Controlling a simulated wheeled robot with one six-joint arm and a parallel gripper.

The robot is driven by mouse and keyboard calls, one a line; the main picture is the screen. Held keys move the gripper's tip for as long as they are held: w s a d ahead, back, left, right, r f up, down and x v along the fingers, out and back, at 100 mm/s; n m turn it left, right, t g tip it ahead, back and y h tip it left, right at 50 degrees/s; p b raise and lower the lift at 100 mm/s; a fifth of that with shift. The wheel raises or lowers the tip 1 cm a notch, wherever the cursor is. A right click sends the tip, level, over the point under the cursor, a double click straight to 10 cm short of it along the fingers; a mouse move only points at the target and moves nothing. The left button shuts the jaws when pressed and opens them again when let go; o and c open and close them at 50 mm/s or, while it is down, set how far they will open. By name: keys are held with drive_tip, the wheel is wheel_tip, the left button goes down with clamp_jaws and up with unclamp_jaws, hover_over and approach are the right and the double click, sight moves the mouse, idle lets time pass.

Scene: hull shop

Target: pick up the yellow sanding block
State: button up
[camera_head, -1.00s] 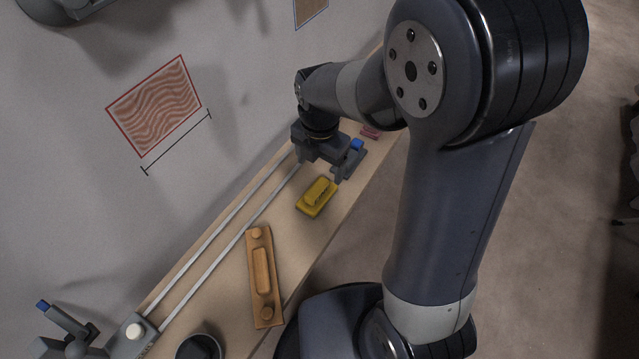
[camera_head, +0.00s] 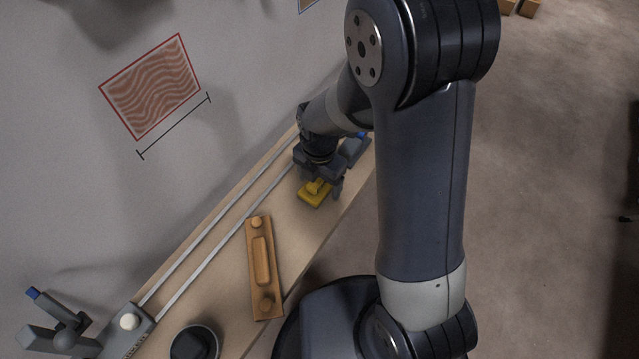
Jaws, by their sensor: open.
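The yellow sanding block (camera_head: 311,197) lies on the wooden bench, with a raised grip on its top. My gripper (camera_head: 322,186) is directly over it, pointing down, with its fingers open. One finger shows at the right of the block's grip; the other finger is hard to make out. The gripper hides the far upper part of the block. I cannot tell whether the fingers touch it.
A long wooden sanding board (camera_head: 263,268) with knobs lies nearer on the bench (camera_head: 219,288). Two metal rails (camera_head: 224,233) run along the wall side. A grey cup (camera_head: 194,342) and a clamp-like grey device (camera_head: 65,331) stand at the near end. A blue-tipped thing behind my gripper is partly hidden.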

drive_tip(key=c, duration=1.1)
drive_tip(key=shift+r, duration=0.15)
wheel_tip(320, 180, up, 10)
drive_tip(key=p, duration=0.2)
drive_tip(key=shift+p, duration=0.3)
